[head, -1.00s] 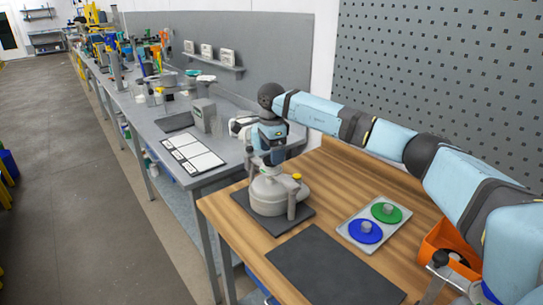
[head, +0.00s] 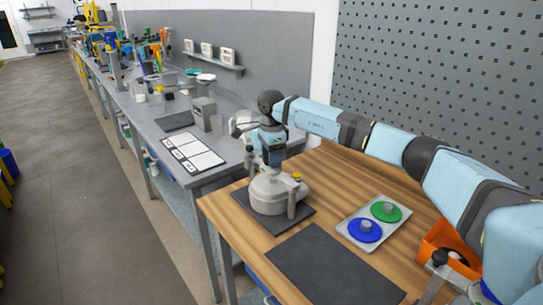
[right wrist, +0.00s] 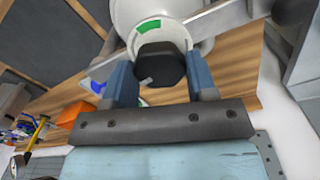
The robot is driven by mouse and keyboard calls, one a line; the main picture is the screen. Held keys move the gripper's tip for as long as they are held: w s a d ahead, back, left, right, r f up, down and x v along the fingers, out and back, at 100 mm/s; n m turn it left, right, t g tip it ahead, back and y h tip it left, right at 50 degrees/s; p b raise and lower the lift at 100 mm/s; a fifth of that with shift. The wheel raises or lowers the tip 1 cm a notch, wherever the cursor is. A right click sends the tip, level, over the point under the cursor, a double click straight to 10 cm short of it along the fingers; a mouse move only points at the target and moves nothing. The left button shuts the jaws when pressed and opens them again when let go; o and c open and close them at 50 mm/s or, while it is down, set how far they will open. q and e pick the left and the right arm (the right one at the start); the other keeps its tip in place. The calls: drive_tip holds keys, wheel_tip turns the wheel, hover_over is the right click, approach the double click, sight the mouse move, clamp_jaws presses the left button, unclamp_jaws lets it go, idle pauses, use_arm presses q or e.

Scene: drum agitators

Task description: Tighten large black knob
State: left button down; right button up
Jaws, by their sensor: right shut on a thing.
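A grey, round drum agitator (head: 270,200) stands on a dark mat (head: 299,222) on the wooden bench. My right gripper (head: 272,164) points down over its top. In the right wrist view, the large black knob (right wrist: 160,66) sits between the two blue fingers of my right gripper (right wrist: 158,75), which is shut on it. A pale body with a green mark (right wrist: 148,27) lies just beyond the knob. In the head view the knob is hidden by the gripper. My left gripper is not in view.
A tray (head: 352,232) with a blue disc (head: 365,231) and a green disc (head: 386,211) lies right of the agitator. A dark empty mat (head: 330,268) lies in front. An orange bin (head: 437,238) stands at right. A pegboard wall (head: 440,85) rises behind.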

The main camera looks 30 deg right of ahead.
drive_tip(key=m+p, duration=0.1)
drive_tip(key=m, duration=0.3)
drive_tip(key=shift+m, duration=0.4)
drive_tip(key=m+p, duration=0.1)
drive_tip(key=m, duration=0.4)
drive_tip(key=shift+r, duration=0.1)
drive_tip(key=m+p, duration=0.1)
drive_tip(key=m, duration=0.4)
drive_tip(key=shift+m, duration=0.4)
drive_tip(key=m+p, duration=0.1)
drive_tip(key=m, duration=0.3)
drive_tip(key=shift+m, duration=0.4)
drive_tip(key=shift+w+r, duration=0.1)
drive_tip(key=o, duration=0.8)
drive_tip(key=shift+o, duration=0.7)
drive_tip(key=shift+a, duration=0.1)
